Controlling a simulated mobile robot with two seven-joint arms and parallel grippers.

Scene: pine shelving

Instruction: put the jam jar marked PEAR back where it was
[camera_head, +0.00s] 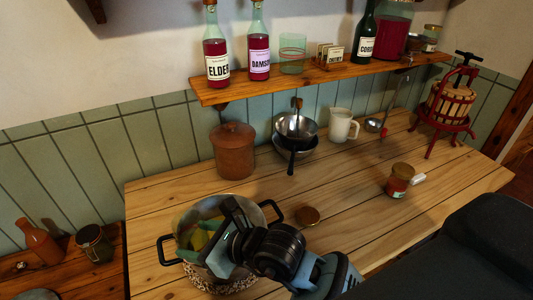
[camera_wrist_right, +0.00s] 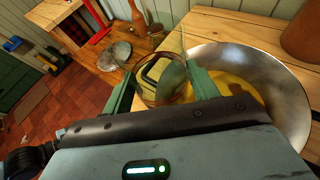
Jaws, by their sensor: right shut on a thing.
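My right gripper (camera_head: 224,240) is over the steel pot (camera_head: 268,207) at the table's front left. In the right wrist view its fingers (camera_wrist_right: 160,90) are closed on a clear, round-rimmed glass jar (camera_wrist_right: 160,72), which looks tilted. Its label is not readable, so I cannot tell whether it says PEAR. The pot (camera_wrist_right: 292,95) holds something yellow. My left gripper is not in view.
The wall shelf (camera_head: 330,72) carries bottles and jars. The table's middle (camera_head: 340,180) is mostly clear.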

